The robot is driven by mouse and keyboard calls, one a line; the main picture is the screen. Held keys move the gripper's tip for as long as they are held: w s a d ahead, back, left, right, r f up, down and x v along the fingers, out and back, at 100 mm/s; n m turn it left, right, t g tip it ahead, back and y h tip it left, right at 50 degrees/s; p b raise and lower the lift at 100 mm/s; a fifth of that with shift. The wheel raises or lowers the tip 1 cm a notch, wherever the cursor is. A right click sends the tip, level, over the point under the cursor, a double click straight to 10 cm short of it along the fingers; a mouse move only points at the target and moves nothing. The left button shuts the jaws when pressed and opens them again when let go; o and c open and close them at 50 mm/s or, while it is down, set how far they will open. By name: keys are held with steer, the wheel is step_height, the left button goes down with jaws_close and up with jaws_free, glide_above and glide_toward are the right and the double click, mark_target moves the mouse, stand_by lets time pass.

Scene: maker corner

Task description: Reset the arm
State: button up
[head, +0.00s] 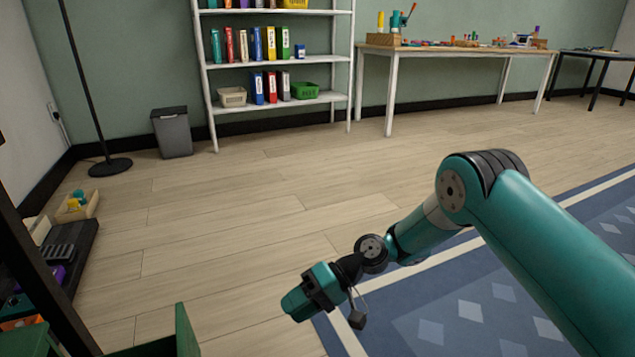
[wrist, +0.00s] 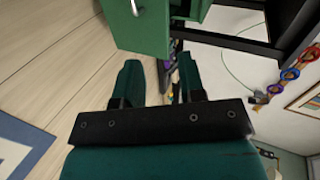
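My gripper (head: 291,303) hangs low over the wooden floor, near the edge of the blue rug, with my teal arm reaching in from the right. In the wrist view its two teal fingers (wrist: 158,72) stand apart with a clear gap between them. Nothing is held between them. From the head, the finger gap is too small to make out.
A green drawer unit (wrist: 140,28) lies ahead of the fingers. A dark rack (head: 66,262) stands at left. A bin (head: 172,133), lamp base (head: 110,167), white shelf (head: 277,104) and workbench (head: 455,49) stand farther back. The middle floor is clear.

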steer(key=s+d+r+n+t+h+p, duration=0.1)
steer(key=s+d+r+h+p, duration=0.15)
steer(key=r, duration=0.85)
steer(key=s+d+r+t+h+p, duration=0.1)
steer(key=s+d+r+t+h, duration=0.2)
steer(key=r, duration=0.8)
steer(key=s+d+r+t+h+p, duration=0.1)
steer(key=s+d+r+p, duration=0.1)
steer(key=s+d+r, duration=0.45)
steer(key=s+d+r+t+h+p, duration=0.15)
steer(key=s+d+r, duration=0.25)
steer(key=s+d, duration=0.45)
step_height(320, 180, up, 37)
steer(key=s+a+p, duration=0.1)
steer(key=p, duration=3.7)
steer(key=shift+a+g, duration=0.2)
steer(key=shift+g, duration=0.25)
